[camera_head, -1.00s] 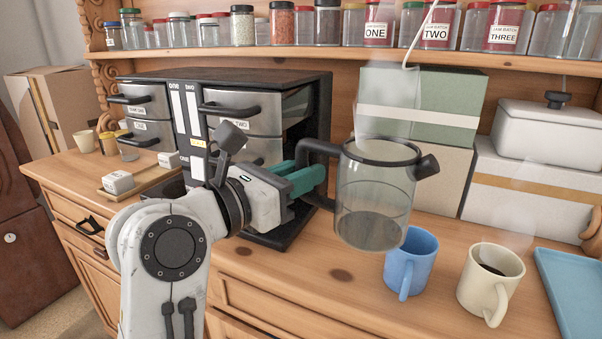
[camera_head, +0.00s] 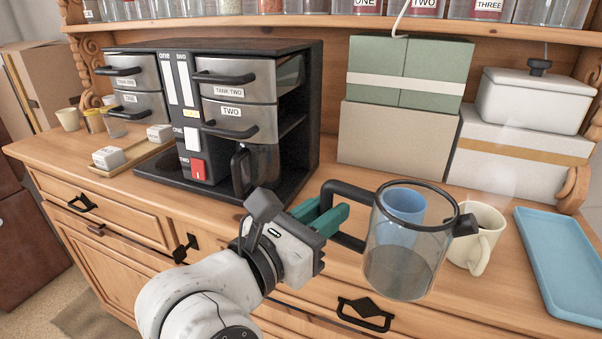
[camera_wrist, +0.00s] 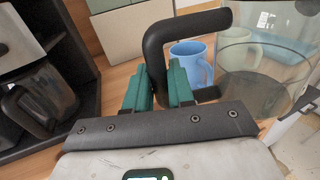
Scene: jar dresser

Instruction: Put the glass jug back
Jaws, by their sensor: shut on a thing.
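The glass jug (camera_head: 402,268) is clear with a black rim, a black spout at the right and a black handle on the left. My gripper (camera_head: 330,217) is shut on that handle and holds the jug upright in front of the dresser top. In the wrist view the teal fingers (camera_wrist: 160,88) close on the black handle, with the glass at the right. A black coffee machine (camera_head: 312,110) stands at the left on the dresser. A second dark jug (camera_head: 258,168) sits in its lower bay, under the part labelled TWO. Its upper right bay is partly hidden.
A blue mug (camera_head: 402,205) shows through the jug's glass. A cream mug (camera_head: 482,240) stands just right of it, and a blue tray (camera_head: 560,260) farther right. Boxes (camera_head: 400,135) stand against the back. A small wooden tray (camera_head: 125,163) with white containers lies left of the machine.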

